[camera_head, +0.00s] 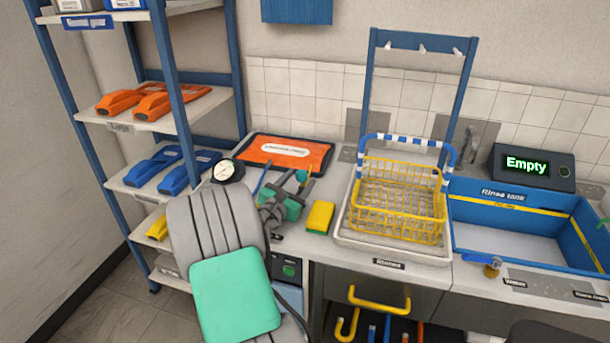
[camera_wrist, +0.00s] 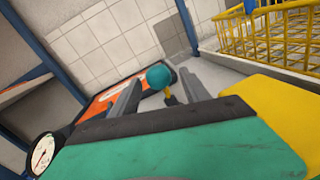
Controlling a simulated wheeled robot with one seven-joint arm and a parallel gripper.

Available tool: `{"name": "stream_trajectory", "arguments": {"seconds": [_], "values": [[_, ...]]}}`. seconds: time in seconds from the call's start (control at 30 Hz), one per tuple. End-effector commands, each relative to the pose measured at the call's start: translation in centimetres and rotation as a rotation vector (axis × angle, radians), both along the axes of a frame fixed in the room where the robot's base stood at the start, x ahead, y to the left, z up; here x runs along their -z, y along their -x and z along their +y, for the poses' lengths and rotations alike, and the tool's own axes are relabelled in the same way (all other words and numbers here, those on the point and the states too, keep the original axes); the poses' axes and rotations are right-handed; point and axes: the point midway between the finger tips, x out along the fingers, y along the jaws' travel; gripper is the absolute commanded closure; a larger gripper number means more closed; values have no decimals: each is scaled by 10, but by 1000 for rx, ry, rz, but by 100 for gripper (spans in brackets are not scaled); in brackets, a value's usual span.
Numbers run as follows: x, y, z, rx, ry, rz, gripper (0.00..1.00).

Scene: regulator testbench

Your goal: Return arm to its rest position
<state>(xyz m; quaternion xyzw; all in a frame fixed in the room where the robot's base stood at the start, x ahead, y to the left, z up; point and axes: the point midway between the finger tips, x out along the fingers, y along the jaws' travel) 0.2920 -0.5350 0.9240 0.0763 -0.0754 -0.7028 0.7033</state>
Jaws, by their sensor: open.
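My gripper (camera_head: 294,183) is above the left part of the counter, left of the yellow sponge block (camera_head: 320,216). Its grey fingers are spread apart in the wrist view (camera_wrist: 160,82). A small teal-knobbed item with a yellow stem (camera_wrist: 159,77) shows between or beyond the fingertips; I cannot tell whether they touch it. My arm reaches in from the bottom of the head view and hides part of the counter. A round white gauge (camera_head: 224,171) is left of the gripper.
An orange tray (camera_head: 258,150) lies behind the gripper. A yellow wire basket (camera_head: 400,205) stands to the right, beside the blue rinse tank (camera_head: 480,237). A blue-framed shelf (camera_head: 186,125) with orange and blue items stands close on the left. The shown display reads "Empty".

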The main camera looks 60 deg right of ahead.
Motion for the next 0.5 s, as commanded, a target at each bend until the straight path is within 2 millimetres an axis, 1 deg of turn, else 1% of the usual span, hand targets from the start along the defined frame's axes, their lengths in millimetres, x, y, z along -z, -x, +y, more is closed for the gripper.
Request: {"name": "stream_trajectory", "arguments": {"seconds": [0.03,0.1,0.2,0.5], "values": [[0,-1,10,-4,0,0,45],[1,-1,20,-2,-2,0,45],[0,-1,28,-2,-1,-1,45],[0,0,29,1,0,-1,45]]}}
